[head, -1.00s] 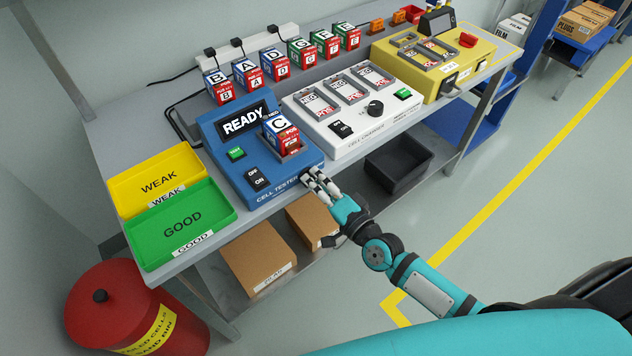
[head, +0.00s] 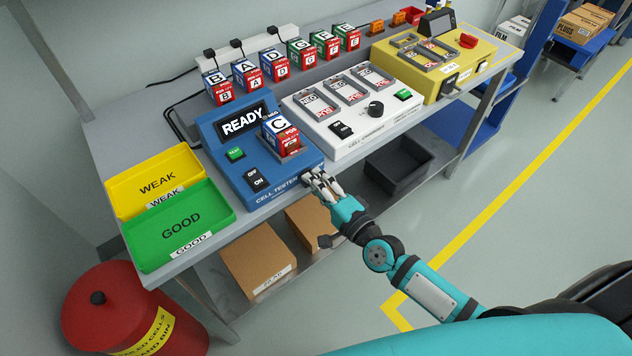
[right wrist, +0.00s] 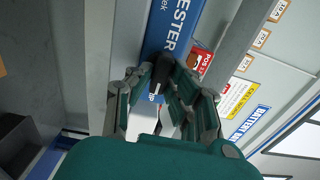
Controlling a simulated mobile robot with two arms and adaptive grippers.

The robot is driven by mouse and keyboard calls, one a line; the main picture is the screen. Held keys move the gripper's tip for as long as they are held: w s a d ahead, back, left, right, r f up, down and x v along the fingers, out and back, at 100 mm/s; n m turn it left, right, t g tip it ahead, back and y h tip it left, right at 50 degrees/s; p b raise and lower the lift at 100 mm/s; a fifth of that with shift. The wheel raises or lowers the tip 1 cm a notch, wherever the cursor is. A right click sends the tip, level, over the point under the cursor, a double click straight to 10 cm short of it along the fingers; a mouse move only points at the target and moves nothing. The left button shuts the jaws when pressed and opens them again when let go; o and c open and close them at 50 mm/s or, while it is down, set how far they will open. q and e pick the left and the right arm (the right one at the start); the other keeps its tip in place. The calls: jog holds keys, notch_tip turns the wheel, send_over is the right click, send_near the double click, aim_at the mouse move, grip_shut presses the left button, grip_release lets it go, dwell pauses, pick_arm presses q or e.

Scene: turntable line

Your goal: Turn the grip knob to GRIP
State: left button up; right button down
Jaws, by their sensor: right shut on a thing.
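The blue cell tester (head: 228,168) stands at the bench's front edge, its screen reading READY. Cell C (head: 280,137) sits in its slot. My right gripper (head: 314,178) is at the right end of the tester's front face, under the slot. In the right wrist view, the right gripper (right wrist: 156,85) is shut on a small black knob (right wrist: 159,72) beside the tester's lettering. The fingers hide much of the knob, and I cannot read its setting. My left gripper is not in view.
Yellow WEAK (head: 150,204) and green GOOD (head: 140,254) trays lie left of the tester. A white charger (head: 340,145) and a yellow machine (head: 425,88) stand to its right. Several cells line the back. Cardboard boxes (head: 258,262) and a black bin (head: 398,172) are on the lower shelf.

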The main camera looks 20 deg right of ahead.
jog(key=c, duration=1.3)
grip_release()
jog(key=shift+o, duration=0.2)
